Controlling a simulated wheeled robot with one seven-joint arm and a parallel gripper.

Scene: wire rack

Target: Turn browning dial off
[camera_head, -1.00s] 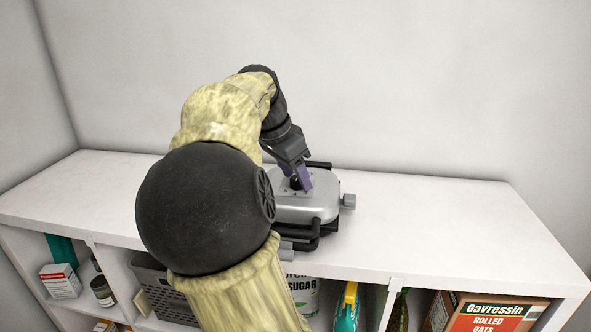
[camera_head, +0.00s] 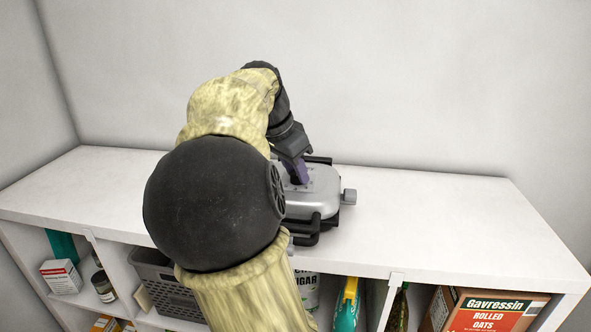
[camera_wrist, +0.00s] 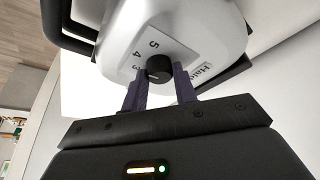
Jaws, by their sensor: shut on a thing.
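The silver appliance (camera_head: 322,195) with black handles sits on the white shelf top, partly behind my arm. In the wrist view its light body (camera_wrist: 215,28) carries a round black browning dial (camera_wrist: 159,66) on a grey panel with the numbers 5, 4 and 3 visible. A short pale mark shows on the dial; the exact setting is unclear because the other numbers are hidden. My gripper (camera_head: 300,176) points down onto the appliance's top. In the wrist view its purple fingers (camera_wrist: 160,80) stand on either side of the dial and are shut on it.
The shelf top (camera_head: 450,220) is clear to the right. Below are a grey basket (camera_head: 165,280), a white-and-red box (camera_head: 61,276), a dark jar (camera_head: 103,286) and a rolled oats box (camera_head: 490,312).

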